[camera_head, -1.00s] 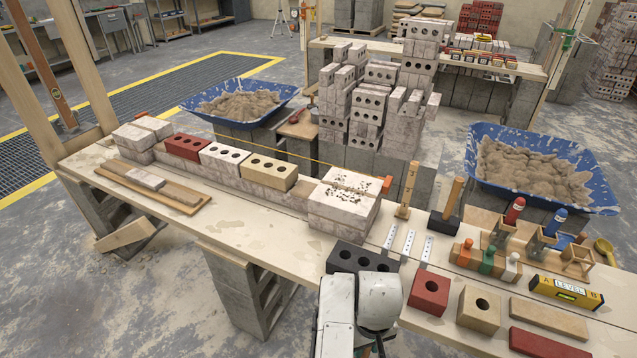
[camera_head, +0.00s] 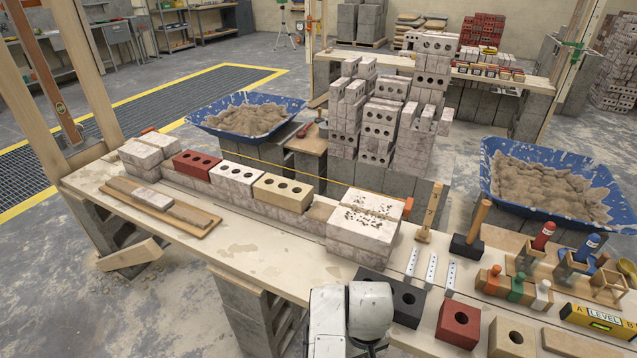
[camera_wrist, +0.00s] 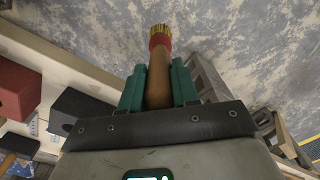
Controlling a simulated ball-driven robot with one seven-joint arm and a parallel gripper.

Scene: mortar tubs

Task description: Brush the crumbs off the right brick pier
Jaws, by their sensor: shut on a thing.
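The right brick pier (camera_head: 362,240) stands on the plank bench in the head view, built of pale mortar-smeared bricks. Dark crumbs (camera_head: 372,208) are scattered over its top. In the wrist view, my gripper (camera_wrist: 158,78) is shut on the brown handle of a brush (camera_wrist: 160,42) with a red collar and yellow bristles. The bristles point away from the gripper, with grey floor behind them. My gripper and the brush do not show in the head view; only my arm shows, at the bottom, in front of the pier.
An orange string (camera_head: 290,168) runs along the wall to the right pier. Red (camera_head: 196,165), white (camera_head: 237,180) and tan (camera_head: 282,192) bricks sit on the low course. A mallet (camera_head: 470,238), metal strips and loose bricks (camera_head: 458,325) lie right of the pier.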

